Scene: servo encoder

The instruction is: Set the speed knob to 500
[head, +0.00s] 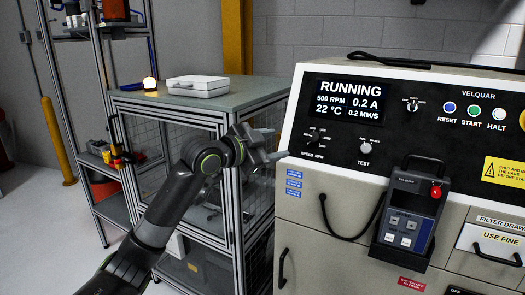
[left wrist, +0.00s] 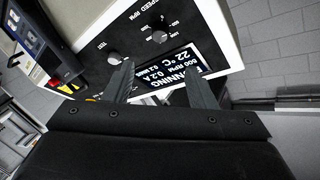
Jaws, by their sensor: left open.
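The speed knob (head: 315,138) is a small dark dial with marks around it, above the "SPEED RPM" label on the black panel. It also shows in the left wrist view (left wrist: 160,37), beyond the fingertips. The display (head: 349,99) reads RUNNING, 500 RPM, 0.2 A, 22 °C and 0.2 MM/S. My left gripper (head: 279,144) is open and empty, just left of the panel and apart from the knob. Its two fingers (left wrist: 157,62) point toward the panel in the left wrist view. The knob's exact pointer position is too small to read. My right gripper is not in view.
A TEST knob (head: 366,146) sits right of the speed knob. A handheld meter (head: 408,215) hangs on the machine front below it. RESET (head: 450,107), START and HALT buttons are farther right. A caged bench (head: 240,105) with a white case (head: 198,86) stands left.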

